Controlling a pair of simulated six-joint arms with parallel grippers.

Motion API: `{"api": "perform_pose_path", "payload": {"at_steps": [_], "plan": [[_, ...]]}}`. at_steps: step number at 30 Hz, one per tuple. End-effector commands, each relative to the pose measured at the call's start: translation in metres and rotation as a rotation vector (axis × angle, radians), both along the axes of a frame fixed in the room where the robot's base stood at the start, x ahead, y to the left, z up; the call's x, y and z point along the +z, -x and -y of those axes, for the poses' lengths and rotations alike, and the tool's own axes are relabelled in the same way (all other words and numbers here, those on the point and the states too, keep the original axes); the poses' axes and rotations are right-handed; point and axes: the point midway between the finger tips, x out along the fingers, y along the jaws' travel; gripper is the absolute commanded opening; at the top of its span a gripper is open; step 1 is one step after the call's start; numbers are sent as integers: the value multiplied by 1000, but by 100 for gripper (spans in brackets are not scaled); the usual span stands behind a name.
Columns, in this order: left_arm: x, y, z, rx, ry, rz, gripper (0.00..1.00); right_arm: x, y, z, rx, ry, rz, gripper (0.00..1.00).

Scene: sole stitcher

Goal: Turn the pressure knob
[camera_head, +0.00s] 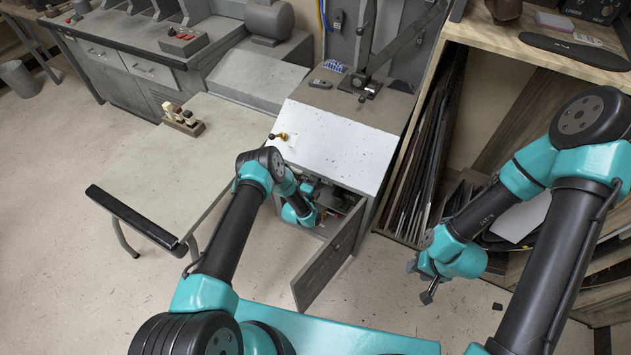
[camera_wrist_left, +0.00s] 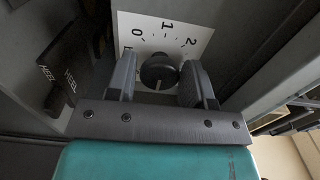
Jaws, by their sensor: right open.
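In the left wrist view the dark round pressure knob (camera_wrist_left: 158,71) sits in front of a white dial plate (camera_wrist_left: 188,35) marked 0, 1 and 2. A pale mark shows on the lower part of the knob face. The two fingers of my left gripper (camera_wrist_left: 160,82) stand one on each side of the knob, very close to it. I cannot tell whether they press on it. In the head view my left gripper (camera_head: 316,190) reaches into the open cabinet, and the knob is not clearly seen there. My right gripper (camera_head: 427,284) is open and empty, right of the cabinet door.
The cabinet door (camera_head: 328,262) hangs open towards me. The white cabinet top (camera_head: 335,145) is above my left gripper. A dark block lettered HEEL (camera_wrist_left: 68,75) is left of the fingers. A shelf of upright sheets (camera_head: 430,150) stands right of the cabinet.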

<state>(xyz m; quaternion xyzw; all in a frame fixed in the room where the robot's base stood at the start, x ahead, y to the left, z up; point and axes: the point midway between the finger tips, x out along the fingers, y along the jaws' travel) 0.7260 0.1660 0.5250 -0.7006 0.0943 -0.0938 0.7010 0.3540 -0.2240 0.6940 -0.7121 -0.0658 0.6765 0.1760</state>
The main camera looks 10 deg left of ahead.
Motion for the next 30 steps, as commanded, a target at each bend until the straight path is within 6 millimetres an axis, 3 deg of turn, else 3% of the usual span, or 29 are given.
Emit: {"api": "perform_pose_path", "payload": {"at_steps": [5,17,23,30], "plan": [[0,0,0,-1,0,0,65,0,0,0,0,0,0,43],[0,6,-1,-1,0,-1,65,0,0,0,0,0,0,43],[0,28,-8,-1,2,-1,65,0,0,0,0,0,0,43],[-1,72,-20,0,1,-2,65,0,0,0,0,0,0,43]]}}
